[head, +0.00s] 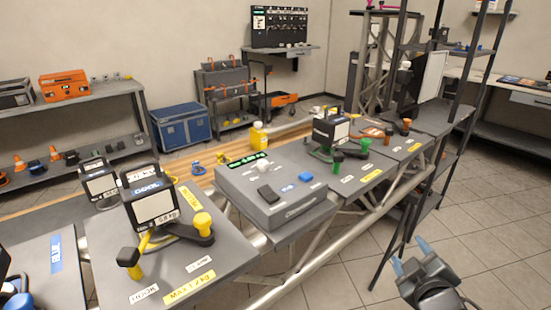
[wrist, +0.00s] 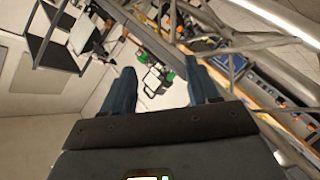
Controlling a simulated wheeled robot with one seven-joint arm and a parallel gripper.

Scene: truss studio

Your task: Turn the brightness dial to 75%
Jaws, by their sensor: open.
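No label reading brightness or 75% is legible, so I cannot tell which control is the brightness dial. A black box-shaped unit with a white face (head: 152,203) stands at the front left, with a yellow knob (head: 202,223) on a dark arm beside it. A similar unit (head: 330,130) with green knobs (head: 337,156) stands further back; a white-faced unit with green parts also shows in the wrist view (wrist: 152,80). My gripper (head: 410,256) is at the lower right, open and empty, apart from all of these; its two fingers frame the wrist view (wrist: 161,88).
A grey box (head: 290,211) with a green display and a small pale knob stands mid-bench. A truss rail (head: 325,238) runs along the bench's front. A dark upright rack (head: 455,130) rises at right. The tiled floor (head: 505,215) at right is clear.

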